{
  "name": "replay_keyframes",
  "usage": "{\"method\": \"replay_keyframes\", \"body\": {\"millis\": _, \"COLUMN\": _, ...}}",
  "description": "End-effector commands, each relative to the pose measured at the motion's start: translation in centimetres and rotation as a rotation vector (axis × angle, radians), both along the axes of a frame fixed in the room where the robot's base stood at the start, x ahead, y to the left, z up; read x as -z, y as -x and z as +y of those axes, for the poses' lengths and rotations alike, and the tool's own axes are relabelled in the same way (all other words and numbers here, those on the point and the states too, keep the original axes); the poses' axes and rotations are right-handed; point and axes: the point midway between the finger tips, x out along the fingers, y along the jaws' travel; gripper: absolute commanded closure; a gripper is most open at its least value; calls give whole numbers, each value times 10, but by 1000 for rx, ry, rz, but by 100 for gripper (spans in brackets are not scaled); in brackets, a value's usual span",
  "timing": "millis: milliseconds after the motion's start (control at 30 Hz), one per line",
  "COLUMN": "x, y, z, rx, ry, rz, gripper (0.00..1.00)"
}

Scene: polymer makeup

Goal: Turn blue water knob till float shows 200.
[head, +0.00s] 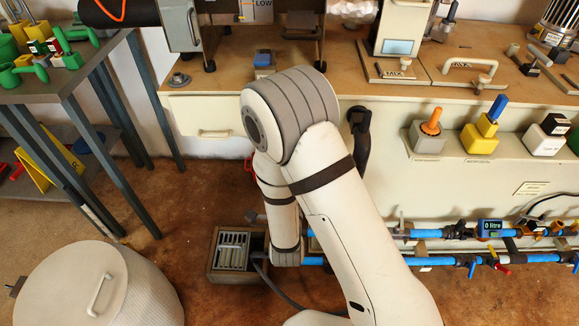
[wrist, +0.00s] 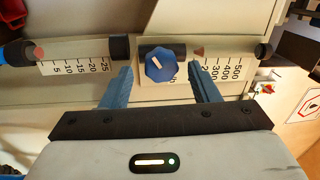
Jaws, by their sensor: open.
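The blue water knob (wrist: 160,66) is in the wrist view, a faceted knob with a white pointer line, on a pale panel between two clear tubes. My gripper (wrist: 160,70) is open, with one blue-grey finger on each side of the knob and a visible gap to both. To the right is a tube with a scale (wrist: 225,70) reading 300, 400 and 500; the 200 mark is partly hidden by my right finger. A reddish cone-shaped float (wrist: 198,51) sits at that scale's low end, left of the 300 mark. In the head view my gripper is hidden behind my arm.
Another tube (wrist: 75,68), marked 5 to 25, lies left of the knob, with a reddish float (wrist: 39,53). In the head view, blue pipes carry a meter (head: 490,228) reading 0 litre. A grey drain box (head: 233,254) and a round white bin (head: 98,285) stand on the floor.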

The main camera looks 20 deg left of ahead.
Motion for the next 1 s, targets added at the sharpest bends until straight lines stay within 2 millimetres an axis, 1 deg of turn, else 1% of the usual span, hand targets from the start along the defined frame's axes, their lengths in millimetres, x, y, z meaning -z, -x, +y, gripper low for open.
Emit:
{"method": "replay_keyframes", "body": {"millis": 33, "x": 0, "y": 9, "z": -1, "rx": -4, "ry": 4, "rz": 1, "gripper": 45}}
{"method": "replay_keyframes", "body": {"millis": 200, "x": 3, "y": 38, "z": -9, "rx": -5, "ry": 4, "rz": 1, "gripper": 45}}
{"method": "replay_keyframes", "body": {"millis": 300, "x": 5, "y": 50, "z": -12, "rx": -4, "ry": 3, "rz": 2, "gripper": 45}}
{"method": "replay_keyframes", "body": {"millis": 400, "x": 6, "y": 57, "z": -14, "rx": -2, "ry": 1, "rz": 0, "gripper": 45}}
{"method": "replay_keyframes", "body": {"millis": 533, "x": 6, "y": 60, "z": -15, "rx": -1, "ry": 1, "rz": -1, "gripper": 45}}
{"method": "replay_keyframes", "body": {"millis": 1000, "x": 6, "y": 59, "z": -15, "rx": 0, "ry": 0, "rz": -1, "gripper": 45}}
